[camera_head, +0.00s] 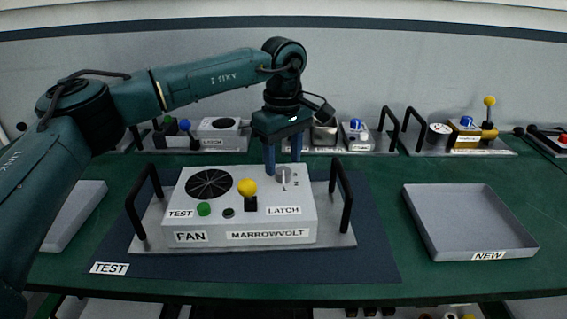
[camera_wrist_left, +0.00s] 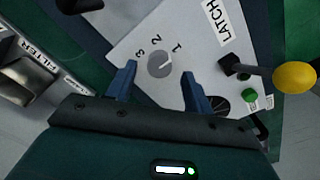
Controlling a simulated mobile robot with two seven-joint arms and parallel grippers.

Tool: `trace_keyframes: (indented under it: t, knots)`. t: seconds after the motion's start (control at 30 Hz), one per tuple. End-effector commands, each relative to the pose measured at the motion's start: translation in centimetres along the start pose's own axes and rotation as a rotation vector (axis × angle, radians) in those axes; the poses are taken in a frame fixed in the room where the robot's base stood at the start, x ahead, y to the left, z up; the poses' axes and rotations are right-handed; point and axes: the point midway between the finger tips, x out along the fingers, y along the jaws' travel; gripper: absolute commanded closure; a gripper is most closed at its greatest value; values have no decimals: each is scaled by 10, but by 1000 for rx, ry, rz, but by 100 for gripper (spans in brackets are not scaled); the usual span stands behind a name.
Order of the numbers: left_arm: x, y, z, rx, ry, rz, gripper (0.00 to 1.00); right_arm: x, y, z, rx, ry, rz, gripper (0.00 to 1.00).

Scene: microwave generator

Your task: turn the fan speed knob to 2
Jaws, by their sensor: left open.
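The fan speed knob (camera_head: 284,175) is a small grey round knob at the right rear of the white FAN panel (camera_head: 270,236). In the left wrist view the knob (camera_wrist_left: 160,64) has the numbers 1, 2 and 3 around it, and its pale pointer line seems turned toward the 1 side. My left gripper (camera_head: 283,158) points down over the knob. In the wrist view my left gripper (camera_wrist_left: 159,72) is open, with one blue finger on each side of the knob and a gap to both. I cannot tell how far the tips are above the panel. My right gripper is not in view.
A yellow-topped LATCH lever (camera_head: 248,188) and a green TEST button (camera_head: 204,209) sit on the panel beside the knob. Black handles (camera_head: 346,200) stand at both ends. A grey NEW tray (camera_head: 470,215) is at right. Other modules (camera_head: 215,130) line the back.

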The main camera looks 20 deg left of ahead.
Motion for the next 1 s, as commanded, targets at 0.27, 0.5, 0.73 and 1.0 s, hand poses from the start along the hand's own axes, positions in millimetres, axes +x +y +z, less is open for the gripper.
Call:
trace_keyframes:
  t: [0.27,0.5,0.73,1.0]
  knots:
    - [20,0,0,0,-1,0,48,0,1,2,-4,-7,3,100]
    - [21,0,0,0,-1,0,48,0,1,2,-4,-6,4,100]
    - [21,0,0,0,-1,1,66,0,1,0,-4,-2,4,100]
    - [21,0,0,0,-1,0,88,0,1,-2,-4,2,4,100]
